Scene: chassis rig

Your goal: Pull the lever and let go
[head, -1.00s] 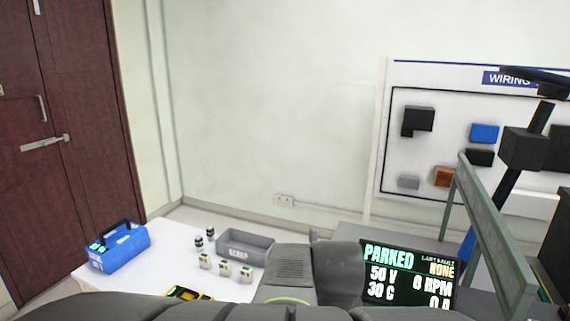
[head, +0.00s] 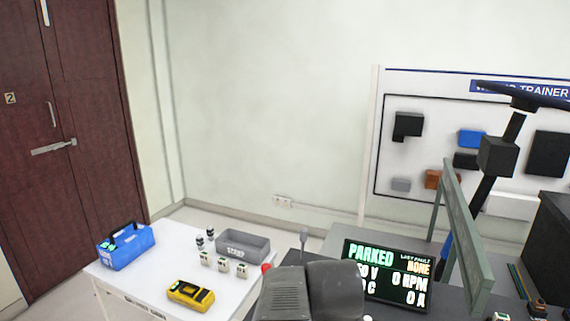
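Dark grey parts of my arm fill the bottom middle of the head view, over the near edge of the bench. The fingers of my gripper cannot be made out; they are hidden behind or below these parts. A thin grey upright piece (head: 304,238) with a wider top stands just behind my arm; I cannot tell whether it is the lever. A small red knob (head: 267,267) shows just left of my arm, and what it is fixed to is hidden. No touch between my gripper and a lever can be seen.
A display (head: 388,273) reading PARKED stands right of my arm. A grey rail (head: 467,235) and a black steering wheel (head: 520,97) on a column are further right. The white table (head: 150,285) holds a blue case (head: 127,248), a yellow meter (head: 191,294) and a grey bin (head: 243,246).

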